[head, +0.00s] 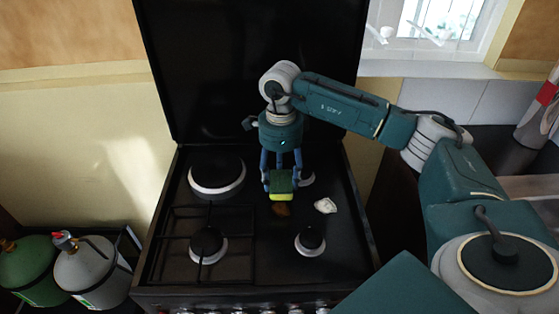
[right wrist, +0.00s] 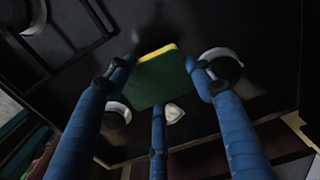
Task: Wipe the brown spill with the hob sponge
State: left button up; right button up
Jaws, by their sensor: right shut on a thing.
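My right gripper (head: 281,186) points down over the black hob (head: 262,262) and is shut on the hob sponge, which has a green side and a yellow side (head: 281,197). In the right wrist view the sponge (right wrist: 160,80) sits between the blue fingers, green face towards the camera. The brown spill (head: 281,210) is a small patch on the hob just in front of the sponge, partly hidden by it. I cannot tell whether the sponge touches the hob. The spill cannot be made out in the right wrist view. My left gripper is not in view.
A small white item (head: 325,206) lies right of the spill. Round burners (head: 217,174) (head: 310,240) and a black pan grate (head: 205,245) surround this area. The raised black lid (head: 215,70) stands behind. Gas cylinders (head: 92,272) are at the left.

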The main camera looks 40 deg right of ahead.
jog(key=shift+w+d+r+p, duration=0.1)
jog(key=shift+r+p, duration=0.15)
jog(key=shift+r, duration=0.2)
jog(key=shift+w+d+r+p, duration=0.1)
jog(key=shift+r+p, duration=0.1)
jog(key=shift+r, duration=0.2)
jog(key=shift+r+p, duration=0.45)
jog(key=shift+r, duration=0.2)
jog(key=shift+s+a+r, duration=0.1)
jog(key=shift+r, duration=0.15)
jog(key=shift+f, duration=0.1)
